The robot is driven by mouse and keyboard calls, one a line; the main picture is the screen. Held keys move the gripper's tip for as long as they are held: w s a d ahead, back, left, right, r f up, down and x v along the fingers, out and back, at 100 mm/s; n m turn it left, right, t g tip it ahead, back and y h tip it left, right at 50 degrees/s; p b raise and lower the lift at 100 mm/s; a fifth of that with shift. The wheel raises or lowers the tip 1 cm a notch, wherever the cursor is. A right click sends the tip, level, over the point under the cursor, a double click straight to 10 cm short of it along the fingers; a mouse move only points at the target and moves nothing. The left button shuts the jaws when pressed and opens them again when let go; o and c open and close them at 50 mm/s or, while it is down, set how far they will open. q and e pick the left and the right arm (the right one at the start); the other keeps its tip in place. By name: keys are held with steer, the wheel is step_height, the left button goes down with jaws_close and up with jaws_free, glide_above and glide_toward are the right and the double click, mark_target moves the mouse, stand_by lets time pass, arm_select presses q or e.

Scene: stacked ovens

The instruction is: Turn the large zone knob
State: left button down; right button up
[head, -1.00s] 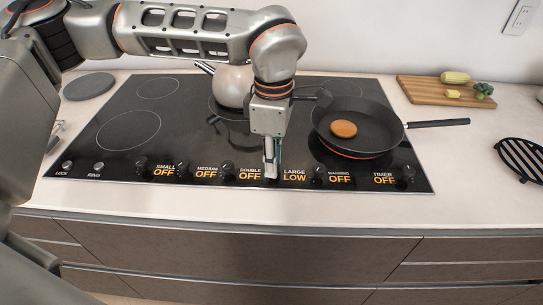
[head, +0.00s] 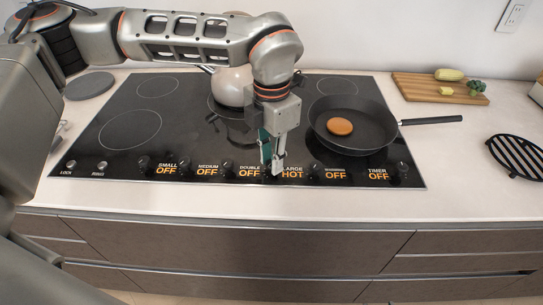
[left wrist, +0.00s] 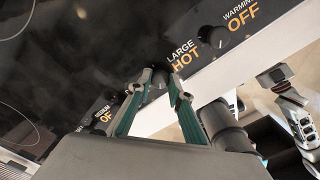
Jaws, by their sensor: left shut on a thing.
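My left gripper (head: 272,170) comes down from above onto the control strip at the cooktop's front edge. Its green-sided fingers sit around the dark large zone knob (left wrist: 160,77) in the left wrist view, just left of the LARGE label, and are shut on it. In the head view the fingers mostly hide this knob. The large zone readout (head: 292,174) says HOT; it also reads HOT in the left wrist view (left wrist: 186,60). The small, medium, double, warming and timer readouts that show in the head view say OFF.
A frying pan (head: 375,132) with a round brown patty stands at the cooktop's right, handle pointing right. A kettle (head: 232,88) stands behind my left arm. A cutting board (head: 415,88) and a black trivet (head: 518,157) lie right. The front counter strip is clear.

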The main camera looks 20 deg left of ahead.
arm_select(q)
steer(key=shift+n, duration=0.7)
steer(key=c, duration=1.8)
jaws_free()
steer(key=shift+c, duration=0.2)
steer(key=shift+r, duration=0.1)
step_height(320, 180, up, 12)
